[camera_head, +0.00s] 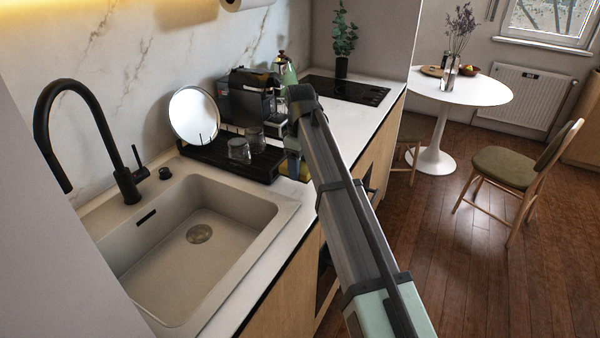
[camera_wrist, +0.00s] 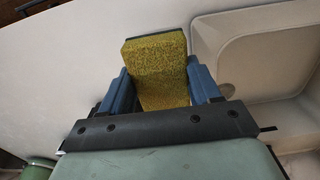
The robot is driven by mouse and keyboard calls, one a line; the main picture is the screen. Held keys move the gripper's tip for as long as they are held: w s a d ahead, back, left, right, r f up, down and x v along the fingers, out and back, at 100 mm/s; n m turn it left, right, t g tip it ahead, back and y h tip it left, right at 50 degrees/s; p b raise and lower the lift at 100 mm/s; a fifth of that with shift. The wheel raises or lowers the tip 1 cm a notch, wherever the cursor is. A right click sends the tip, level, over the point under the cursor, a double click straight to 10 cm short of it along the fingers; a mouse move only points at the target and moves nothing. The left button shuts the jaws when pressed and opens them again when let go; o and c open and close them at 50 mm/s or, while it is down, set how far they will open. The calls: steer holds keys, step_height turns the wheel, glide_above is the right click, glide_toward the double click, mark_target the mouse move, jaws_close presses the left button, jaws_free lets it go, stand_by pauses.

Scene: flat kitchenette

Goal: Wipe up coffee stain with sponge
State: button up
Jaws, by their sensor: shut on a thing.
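My gripper (camera_wrist: 160,80) is shut on a yellow sponge (camera_wrist: 158,72) with a dark green layer along its far edge. The blue fingers press its two sides in the wrist view. In the head view my gripper (camera_head: 293,155) is over the white counter (camera_head: 292,194), just right of the black tray, and a bit of the yellow sponge (camera_head: 304,173) shows low by it. The counter also shows in the wrist view (camera_wrist: 65,65). I cannot tell whether the sponge touches it. No coffee stain is visible in either view; my arm and gripper hide part of the counter.
The beige sink (camera_head: 165,265) is at the left, with a black faucet (camera_head: 125,185). The black tray (camera_head: 225,158) holds glasses and a round white plate (camera_head: 194,116). The cooktop (camera_head: 345,90) lies farther along.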

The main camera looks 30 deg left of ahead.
steer(key=shift+r, duration=1.05)
